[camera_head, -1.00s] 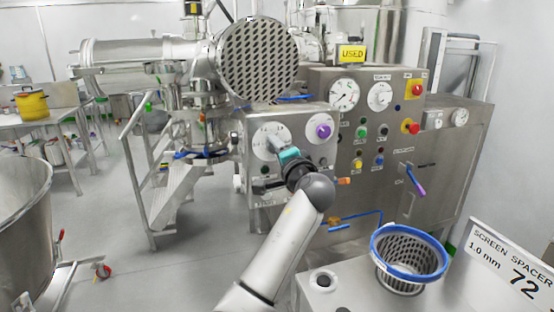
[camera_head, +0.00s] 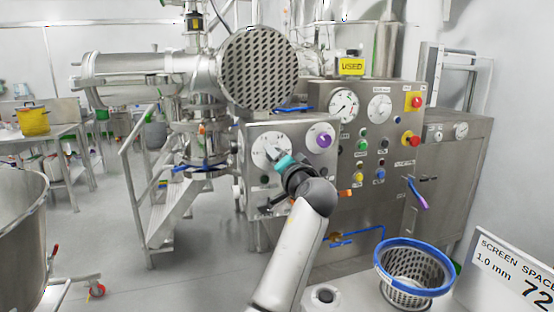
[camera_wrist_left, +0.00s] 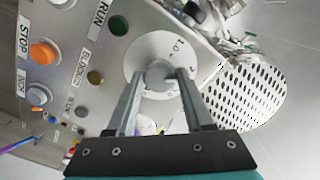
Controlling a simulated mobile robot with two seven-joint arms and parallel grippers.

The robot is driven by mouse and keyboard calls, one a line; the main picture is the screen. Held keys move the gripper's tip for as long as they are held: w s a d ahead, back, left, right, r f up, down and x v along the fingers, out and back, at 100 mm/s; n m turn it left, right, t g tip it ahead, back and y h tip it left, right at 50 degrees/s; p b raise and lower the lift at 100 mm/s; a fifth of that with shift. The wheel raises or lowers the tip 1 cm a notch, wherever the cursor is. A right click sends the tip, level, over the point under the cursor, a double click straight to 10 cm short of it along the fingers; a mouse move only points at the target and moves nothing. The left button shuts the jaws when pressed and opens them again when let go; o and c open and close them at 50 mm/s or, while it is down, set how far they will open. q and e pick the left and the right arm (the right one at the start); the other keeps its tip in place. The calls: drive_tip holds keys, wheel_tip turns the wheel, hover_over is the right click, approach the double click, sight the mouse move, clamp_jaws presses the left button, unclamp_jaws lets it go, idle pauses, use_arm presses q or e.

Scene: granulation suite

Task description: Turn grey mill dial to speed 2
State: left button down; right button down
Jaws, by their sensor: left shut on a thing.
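The grey mill dial (camera_wrist_left: 158,73) is a round knob on a white scale plate (camera_wrist_left: 138,52), seen in the left wrist view. My left gripper (camera_wrist_left: 157,80) has one finger on each side of the knob and is shut on it. In the head view the same white scale plate (camera_head: 268,148) is on the steel control box at centre, and my left gripper (camera_head: 275,155) reaches it from the lower right. The knob is mostly hidden there. Scale marks are too small to tell which speed the knob points to. My right gripper is not in view.
A purple dial (camera_head: 319,139) sits right of the white plate on the same box. A larger panel (camera_head: 345,180) with gauges and coloured buttons stands further right. A blue-rimmed screen basket (camera_head: 414,260) and a sign (camera_head: 510,270) are at front right. Steel steps stand left.

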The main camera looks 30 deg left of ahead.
use_arm(q)
drive_tip(key=shift+c, duration=1.4)
unclamp_jaws()
drive_tip(key=v, duration=1.2)
